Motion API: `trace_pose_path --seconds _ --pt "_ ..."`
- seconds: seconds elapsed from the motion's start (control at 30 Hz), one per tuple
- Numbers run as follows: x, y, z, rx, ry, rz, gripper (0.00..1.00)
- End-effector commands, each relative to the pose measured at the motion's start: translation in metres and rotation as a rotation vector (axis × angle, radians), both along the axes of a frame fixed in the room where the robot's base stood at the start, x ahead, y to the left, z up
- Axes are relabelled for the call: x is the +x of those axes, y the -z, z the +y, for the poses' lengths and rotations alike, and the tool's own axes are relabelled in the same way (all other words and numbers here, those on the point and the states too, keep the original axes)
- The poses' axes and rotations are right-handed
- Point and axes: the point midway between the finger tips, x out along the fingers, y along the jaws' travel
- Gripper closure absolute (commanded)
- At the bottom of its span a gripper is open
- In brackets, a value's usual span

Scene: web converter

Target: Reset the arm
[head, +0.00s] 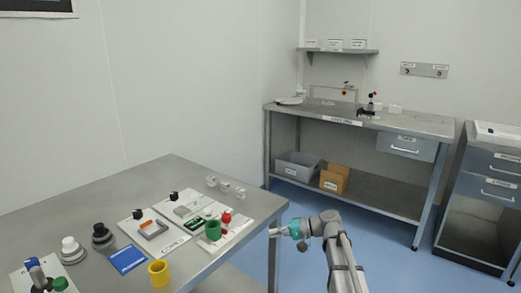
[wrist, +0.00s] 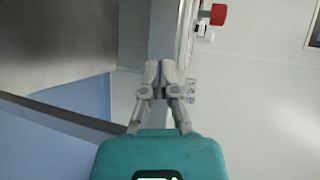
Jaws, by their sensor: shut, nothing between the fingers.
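My gripper (head: 274,232) is at the end of my arm in the head view, off the right edge of the near table, apart from it. In the wrist view my gripper (wrist: 160,68) has its two grey fingers together, shut, with nothing held between them. My arm comes up from the lower right of the head view and bends left at the teal wrist.
A workbench (head: 410,122) with a grey bin (head: 298,165) stands behind. Blue floor (head: 385,235) lies open between them.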

Motion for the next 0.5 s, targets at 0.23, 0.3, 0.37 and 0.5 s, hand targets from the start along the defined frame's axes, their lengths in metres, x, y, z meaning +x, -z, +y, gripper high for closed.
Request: trace_pose_path --seconds 0.23,0.3,0.37,0.5 --pt "-0.050 0.050 -0.004 -0.297 -0.026 0.026 1.00" --pt "-0.063 0.063 -0.009 -0.382 -0.033 0.032 1.00" --pt "-0.074 0.074 -0.013 -0.454 -0.040 0.038 1.00" --pt "-0.099 0.096 -0.028 -0.625 -0.052 0.048 1.00"
